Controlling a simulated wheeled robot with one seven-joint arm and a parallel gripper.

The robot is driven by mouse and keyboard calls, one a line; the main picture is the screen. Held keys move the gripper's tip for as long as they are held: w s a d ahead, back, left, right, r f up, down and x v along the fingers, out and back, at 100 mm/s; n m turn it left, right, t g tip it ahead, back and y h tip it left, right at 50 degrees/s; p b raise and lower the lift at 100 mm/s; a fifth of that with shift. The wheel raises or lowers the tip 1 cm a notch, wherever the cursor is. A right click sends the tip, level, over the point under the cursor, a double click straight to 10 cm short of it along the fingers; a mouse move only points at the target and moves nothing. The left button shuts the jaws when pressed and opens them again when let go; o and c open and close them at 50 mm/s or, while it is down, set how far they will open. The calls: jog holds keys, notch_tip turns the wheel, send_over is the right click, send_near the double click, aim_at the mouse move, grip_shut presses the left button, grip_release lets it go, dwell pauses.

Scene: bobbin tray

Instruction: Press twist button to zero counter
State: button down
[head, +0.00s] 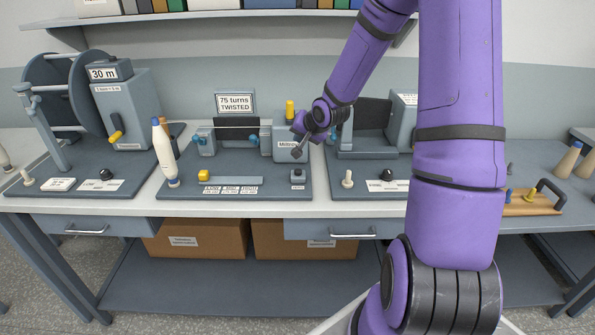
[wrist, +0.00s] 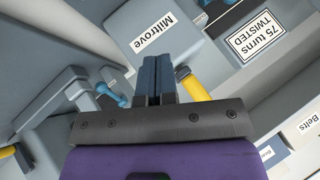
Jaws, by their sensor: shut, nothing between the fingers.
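The counter sign (head: 235,101) stands behind the middle machine and reads "75 turns TWISTED"; it also shows in the wrist view (wrist: 253,36). A small grey box with a button on top (head: 298,175) sits at the front right of the middle machine's base, its label too small to read. My gripper (head: 297,153) is shut and empty, above and a little behind that box and apart from it. In the wrist view my shut fingers (wrist: 155,68) point toward the grey "Miltrove" housing (wrist: 178,48). The button is not seen in that view.
A yellow handle (head: 290,109) stands up from the housing just behind my gripper. The right-hand machine (head: 360,130) stands close by, partly hidden by my arm.

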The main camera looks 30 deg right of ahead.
aim_at(300, 170)
jog(key=shift+f, duration=4.2)
jog(key=shift+f, duration=0.15)
jog(key=shift+f, duration=0.25)
jog(key=shift+f, duration=0.5)
jog(key=shift+r, duration=0.9)
jog(key=shift+r, duration=2.55)
